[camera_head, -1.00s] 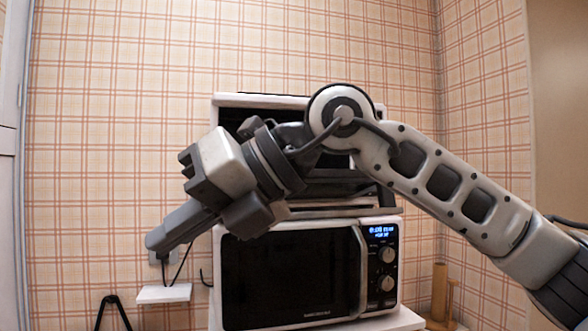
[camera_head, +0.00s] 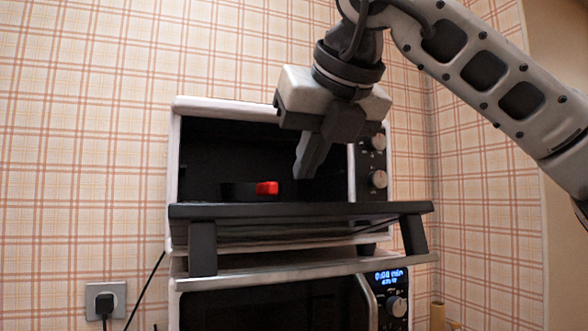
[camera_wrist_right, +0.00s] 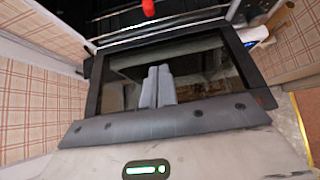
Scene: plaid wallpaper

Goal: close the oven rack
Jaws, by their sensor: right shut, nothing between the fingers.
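The oven (camera_head: 220,107) stands open, its dark cavity facing me. Its door (camera_head: 300,210) is folded down flat, with the dark handle (camera_head: 203,250) at the front. In the right wrist view the glass door (camera_wrist_right: 98,92) lies below my fingers, and thin metal rack bars (camera_wrist_right: 185,22) cross the cavity beyond it. How far out the rack sits is hard to tell. My right gripper (camera_head: 305,172) points down in front of the cavity, above the door. Its fingers (camera_wrist_right: 156,80) are together and empty. My left gripper is out of view.
A black item with a red end (camera_head: 266,188) is in the cavity, also seen in the right wrist view (camera_wrist_right: 148,7). A microwave (camera_head: 265,284) is beneath the oven. Oven knobs (camera_head: 378,179) are at the right. A wall socket (camera_head: 106,298) is at lower left.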

